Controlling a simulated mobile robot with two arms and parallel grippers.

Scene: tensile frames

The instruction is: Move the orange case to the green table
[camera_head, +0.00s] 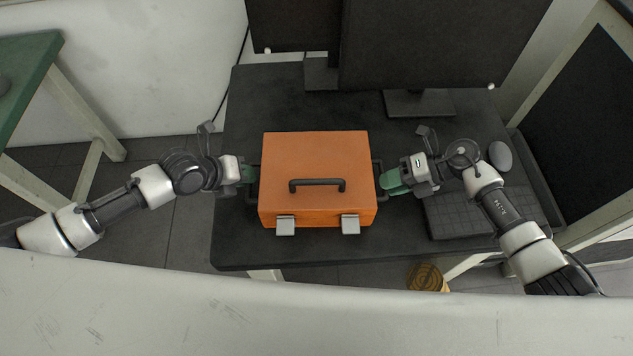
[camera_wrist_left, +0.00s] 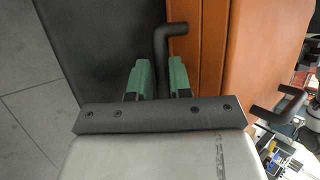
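The orange case (camera_head: 316,190) sits on the black table (camera_head: 300,108), with a dark top handle, two silver latches and a dark handle on each side. My left gripper (camera_head: 248,174) is at its left side handle. In the left wrist view the green fingers (camera_wrist_left: 160,78) stand on both sides of that dark handle (camera_wrist_left: 161,55), which fills the gap. My right gripper (camera_head: 388,182) is at the right side handle; its finger gap is hidden. The green table (camera_head: 30,62) is at the far left, partly out of frame.
Monitors (camera_head: 440,45) stand behind the case. A keyboard (camera_head: 470,210) and a mouse (camera_head: 500,155) lie to the right, near my right arm. A round wooden object (camera_head: 427,277) is below the table's front edge. Floor (camera_head: 185,225) separates the two tables.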

